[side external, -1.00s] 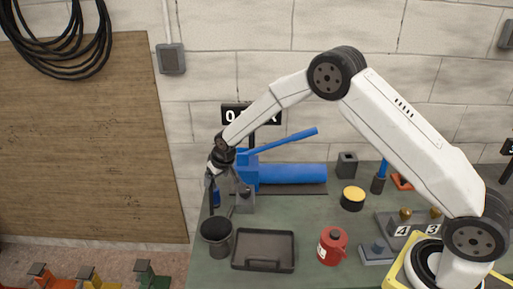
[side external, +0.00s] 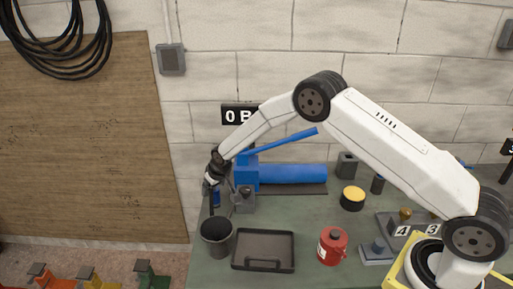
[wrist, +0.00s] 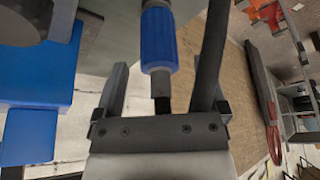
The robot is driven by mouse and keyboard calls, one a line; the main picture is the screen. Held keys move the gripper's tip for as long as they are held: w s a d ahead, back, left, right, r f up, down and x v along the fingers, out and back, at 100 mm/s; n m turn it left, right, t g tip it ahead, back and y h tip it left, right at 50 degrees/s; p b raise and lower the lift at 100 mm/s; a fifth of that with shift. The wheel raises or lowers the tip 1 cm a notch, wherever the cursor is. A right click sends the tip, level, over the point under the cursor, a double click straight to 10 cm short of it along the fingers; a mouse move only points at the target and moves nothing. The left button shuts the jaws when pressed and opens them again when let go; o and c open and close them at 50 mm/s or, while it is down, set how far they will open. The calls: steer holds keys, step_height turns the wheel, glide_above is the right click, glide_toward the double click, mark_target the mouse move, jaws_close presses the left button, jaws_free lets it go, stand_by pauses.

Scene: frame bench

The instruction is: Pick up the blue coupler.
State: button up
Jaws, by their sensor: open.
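The blue coupler (wrist: 159,42) is a ribbed blue sleeve with grey metal ends. In the wrist view it lies in the gap between the two fingers of my gripper (wrist: 163,88), with clear space on both sides. My gripper is open and points down. I cannot tell its exact distance from the coupler.
A blue cylinder machine (side external: 295,174) with a lever stands just right of my gripper. A grey block (side external: 244,201), dark cup (side external: 217,241) and black tray (side external: 263,250) are close by. A red can (side external: 332,246) stands farther right.

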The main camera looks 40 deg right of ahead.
steer(key=shift+w+f, duration=0.15)
steer(key=shift+f, duration=0.25)
jaws_close()
stand_by(0.4)
